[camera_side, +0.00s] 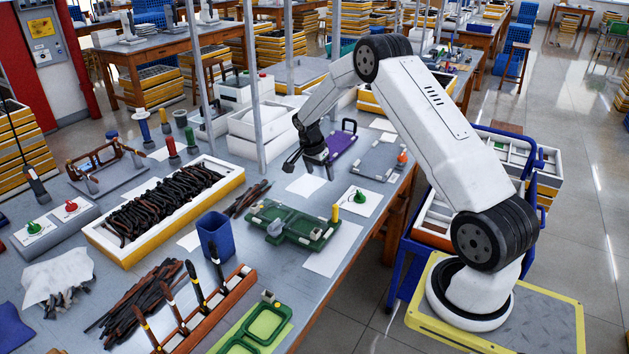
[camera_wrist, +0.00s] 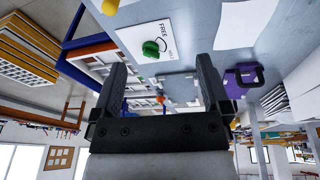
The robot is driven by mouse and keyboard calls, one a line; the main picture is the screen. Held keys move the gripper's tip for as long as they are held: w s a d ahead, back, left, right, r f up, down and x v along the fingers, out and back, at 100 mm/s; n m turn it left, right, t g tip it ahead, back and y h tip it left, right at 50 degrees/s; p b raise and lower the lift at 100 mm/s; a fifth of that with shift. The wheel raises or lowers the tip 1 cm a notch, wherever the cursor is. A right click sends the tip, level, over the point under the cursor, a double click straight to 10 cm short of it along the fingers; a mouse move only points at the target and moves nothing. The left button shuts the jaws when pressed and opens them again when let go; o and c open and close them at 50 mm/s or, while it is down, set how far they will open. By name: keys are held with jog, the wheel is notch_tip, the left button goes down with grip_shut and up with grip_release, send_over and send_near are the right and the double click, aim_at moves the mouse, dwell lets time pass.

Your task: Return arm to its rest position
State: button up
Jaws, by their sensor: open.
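My gripper (camera_side: 310,160) hangs above the far right part of the grey workbench (camera_side: 290,195) in the side view. Its two fingers also show in the wrist view (camera_wrist: 162,90); they stand wide apart with nothing between them. My arm bends up and over from its base at the right, outside the bench edge. The gripper is above the bench top, near white paper sheets and a purple tray (camera_side: 340,143).
A green fixture (camera_side: 292,222) and a green knob on a white card (camera_side: 360,196) lie nearby. A white-and-yellow tray (camera_side: 165,232) holds many dark frames. Metal posts (camera_side: 257,90) rise left of my gripper. A blue-framed cart (camera_side: 545,165) stands beside my base.

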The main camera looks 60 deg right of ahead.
jog(key=s+a+r+n+t, duration=0.1)
jog(key=a+r+n, duration=0.15)
jog(key=a, duration=0.35)
jog(key=s+a+r+n+y, duration=0.1)
jog(key=s+a+r+n, duration=0.1)
jog(key=a+n, duration=0.3)
jog(key=s+a+r+n+t, duration=0.1)
jog(key=a+r+n, duration=0.15)
jog(key=a, duration=0.45)
jog(key=s+a+r+n+t+y, duration=0.1)
jog(key=s+a+r+n, duration=0.1)
jog(key=s+a+n, duration=0.7)
jog(key=shift+s+a+n+t+y, duration=0.3)
jog(key=shift+s+a+t, duration=0.1)
jog(key=shift+s+a, duration=1.5)
jog(key=shift+s+d, duration=0.1)
jog(key=shift+d, duration=0.05)
